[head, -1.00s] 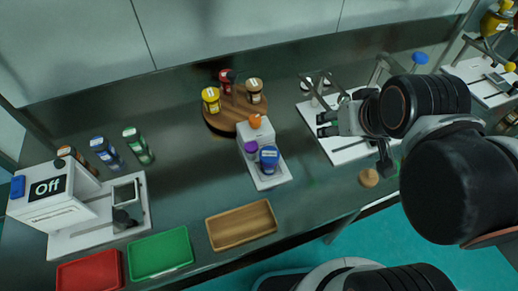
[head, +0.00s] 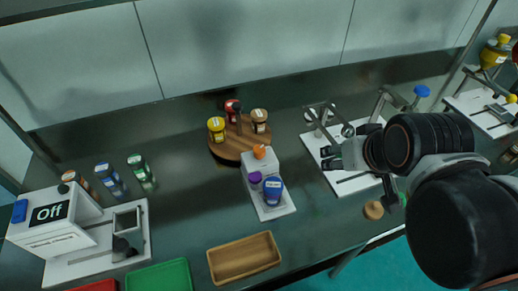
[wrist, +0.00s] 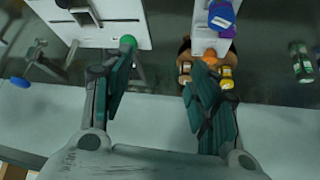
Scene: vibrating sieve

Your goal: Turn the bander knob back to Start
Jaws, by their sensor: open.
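No knob with a readable Start mark shows, so I cannot tell which one is the bander knob. A white plate with metal posts and rollers (head: 316,144) stands right of centre. My gripper (head: 328,157) is over that plate, fingers pointing left. In the wrist view my gripper (wrist: 163,62) is open, with nothing between its fingers. A green knob (wrist: 127,41) shows by the left fingertip. An orange knob (wrist: 207,54) shows by the right fingertip, partly hidden; it tops the white centre device (head: 259,152). A blue knob (head: 422,91) stands behind my arm.
A round wooden stand (head: 230,152) with several jars is behind the centre device. A white machine reading Off (head: 50,214) is at the left. A wooden tray (head: 244,258) and a green tray (head: 160,277) lie along the front.

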